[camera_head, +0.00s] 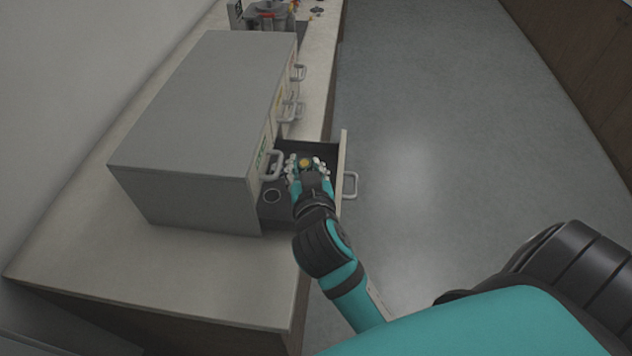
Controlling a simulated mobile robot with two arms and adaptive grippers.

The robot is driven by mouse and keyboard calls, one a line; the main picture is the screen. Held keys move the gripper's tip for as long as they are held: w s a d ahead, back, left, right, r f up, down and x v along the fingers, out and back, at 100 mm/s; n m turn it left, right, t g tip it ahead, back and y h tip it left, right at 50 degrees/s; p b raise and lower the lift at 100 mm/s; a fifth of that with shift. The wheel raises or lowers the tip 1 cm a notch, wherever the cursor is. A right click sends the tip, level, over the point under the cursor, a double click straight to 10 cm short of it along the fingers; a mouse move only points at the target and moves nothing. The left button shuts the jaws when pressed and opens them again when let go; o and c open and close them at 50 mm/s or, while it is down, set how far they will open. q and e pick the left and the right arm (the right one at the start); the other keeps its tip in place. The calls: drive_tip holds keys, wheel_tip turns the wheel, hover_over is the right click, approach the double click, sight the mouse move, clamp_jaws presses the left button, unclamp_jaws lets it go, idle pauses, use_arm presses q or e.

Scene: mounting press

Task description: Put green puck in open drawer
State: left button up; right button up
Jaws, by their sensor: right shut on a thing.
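My right gripper (306,167) is over the open drawer (344,170) of the grey cabinet (208,100), with its fingers at or inside the drawer's opening. It is shut on a small round thing with a yellowish top (305,162), which I take to be the green puck. The fingers hide most of it, and its green colour does not show clearly. I cannot tell whether it touches the drawer's floor. My left gripper is out of view.
The cabinet stands on a pale counter (190,275). Several closed drawers with pale handles (299,72) line its front beyond the open one. A machine with red parts (268,16) stands at the far end. The floor (420,130) to the right is clear.

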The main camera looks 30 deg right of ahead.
drive_tip(key=shift+w+d+r+m+h, duration=0.3)
drive_tip(key=shift+w+r+h, duration=0.1)
drive_tip(key=shift+r, duration=0.15)
drive_tip(key=shift+f+g, duration=0.1)
drive_tip(key=shift+g, duration=0.2)
wheel_tip(320, 180, down, 5)
drive_tip(key=shift+d+f, duration=0.15)
drive_tip(key=shift+f, duration=0.05)
wheel_tip(320, 180, down, 3)
drive_tip(key=shift+f, duration=0.55)
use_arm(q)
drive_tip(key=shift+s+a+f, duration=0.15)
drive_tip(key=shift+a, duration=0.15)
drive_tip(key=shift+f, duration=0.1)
use_arm(e)
drive_tip(key=shift+f+b, duration=0.6)
drive_tip(key=shift+b, duration=0.15)
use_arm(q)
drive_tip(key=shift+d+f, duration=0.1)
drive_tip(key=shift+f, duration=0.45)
use_arm(e)
drive_tip(key=o, duration=0.7)
drive_tip(key=shift+s+f, duration=0.1)
drive_tip(key=shift+s, duration=0.05)
